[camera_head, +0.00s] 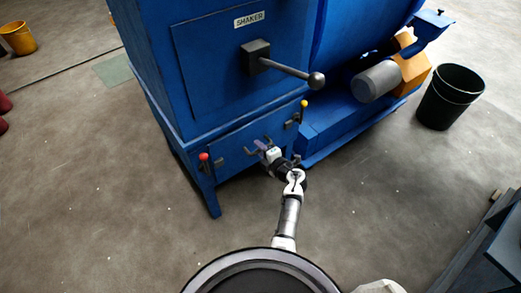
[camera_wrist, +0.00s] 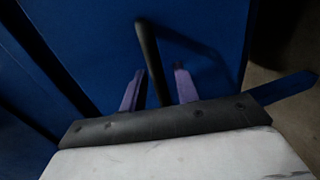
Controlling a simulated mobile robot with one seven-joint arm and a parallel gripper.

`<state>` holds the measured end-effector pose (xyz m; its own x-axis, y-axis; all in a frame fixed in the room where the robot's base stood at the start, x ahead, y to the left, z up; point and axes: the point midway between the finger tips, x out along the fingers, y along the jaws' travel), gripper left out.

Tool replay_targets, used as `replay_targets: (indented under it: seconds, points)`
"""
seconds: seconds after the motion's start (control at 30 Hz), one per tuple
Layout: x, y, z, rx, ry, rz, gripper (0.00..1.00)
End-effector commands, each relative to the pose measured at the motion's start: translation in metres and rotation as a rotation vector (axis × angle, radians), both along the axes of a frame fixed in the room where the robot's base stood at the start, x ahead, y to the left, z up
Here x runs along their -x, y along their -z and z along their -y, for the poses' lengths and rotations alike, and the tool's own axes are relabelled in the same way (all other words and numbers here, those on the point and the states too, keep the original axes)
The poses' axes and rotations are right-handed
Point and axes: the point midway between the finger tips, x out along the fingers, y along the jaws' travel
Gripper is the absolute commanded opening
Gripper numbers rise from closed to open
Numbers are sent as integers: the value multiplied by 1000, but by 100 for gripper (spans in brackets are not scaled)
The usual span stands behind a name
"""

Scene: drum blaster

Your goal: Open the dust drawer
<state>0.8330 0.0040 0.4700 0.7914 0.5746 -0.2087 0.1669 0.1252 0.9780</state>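The dust drawer (camera_head: 232,146) is the low blue front panel under the shaker section of the blue machine. It looks flush with the frame. My gripper (camera_head: 264,146) is at the middle of this panel, and the arm partly hides the front. In the wrist view the black handle bar (camera_wrist: 149,55) stands out from the blue drawer face (camera_wrist: 205,25). The two purple fingers of my gripper (camera_wrist: 158,78) are spread apart, one on each side of the bar. A gap shows between the bar and the right finger; the left finger is close to it.
A red-knobbed latch (camera_head: 204,158) is at the panel's left, and a yellow-knobbed latch (camera_head: 303,105) is at its right. The shaker lever (camera_head: 290,70) juts out above. A black bin (camera_head: 450,97) stands at the right. The floor before the machine's left side is clear.

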Motion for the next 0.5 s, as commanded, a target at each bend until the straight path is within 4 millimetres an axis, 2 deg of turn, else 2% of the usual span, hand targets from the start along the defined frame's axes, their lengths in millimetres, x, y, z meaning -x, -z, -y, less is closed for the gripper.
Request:
replay_targets:
  seconds: [0.07, 0.3, 0.5]
  points:
    - [0, 0, 0, 0, 0, 0, 31]
    - [0, 0, 0, 0, 0, 0, 0]
    - [0, 0, 0, 0, 0, 0, 0]
